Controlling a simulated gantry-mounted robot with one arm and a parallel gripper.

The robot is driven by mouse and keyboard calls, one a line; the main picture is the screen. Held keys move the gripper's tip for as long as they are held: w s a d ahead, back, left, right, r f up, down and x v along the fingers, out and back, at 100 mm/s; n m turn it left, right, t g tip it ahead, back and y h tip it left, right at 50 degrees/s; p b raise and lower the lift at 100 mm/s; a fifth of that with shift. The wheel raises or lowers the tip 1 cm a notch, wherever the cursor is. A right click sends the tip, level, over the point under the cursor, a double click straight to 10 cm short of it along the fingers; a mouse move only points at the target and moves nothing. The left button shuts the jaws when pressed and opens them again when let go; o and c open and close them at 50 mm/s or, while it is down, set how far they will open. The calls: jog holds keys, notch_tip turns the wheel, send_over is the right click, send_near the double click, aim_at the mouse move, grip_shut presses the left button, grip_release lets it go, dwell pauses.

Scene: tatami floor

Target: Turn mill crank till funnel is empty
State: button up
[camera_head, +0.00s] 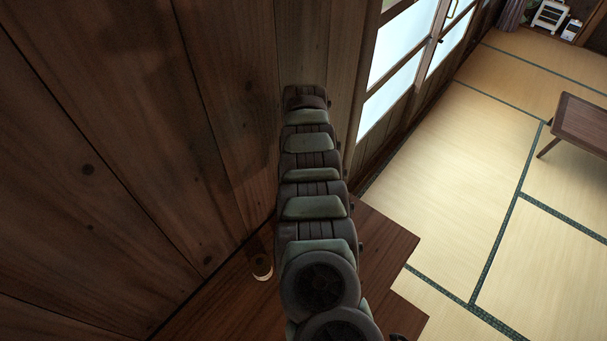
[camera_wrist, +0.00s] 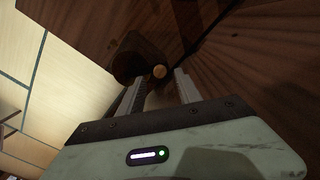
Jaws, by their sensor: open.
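My gripper (camera_wrist: 158,78) shows in the wrist view with its two fingers apart. A small round tan knob (camera_wrist: 160,71) lies between and just beyond the fingertips. I cannot tell whether it is level with them or touching. A dark rounded body (camera_wrist: 139,58), perhaps the mill, is beside the knob, beyond the left finger. The crank arm and the funnel cannot be made out, nor can any funnel contents. In the head view my arm fills the middle and my gripper is hidden. A small dark cylinder with a pale end (camera_head: 262,269) is left of my arm.
A dark plank wall (camera_head: 100,150) rises close on the left of my arm. A brown wooden surface (camera_head: 385,240) lies below the arm. Tatami floor (camera_head: 440,180) is open to the right, with a low table (camera_head: 582,122) at the far right.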

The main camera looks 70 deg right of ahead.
notch_tip(320, 180, up, 7)
dwell(0.3)
jog(key=shift+c, duration=0.2)
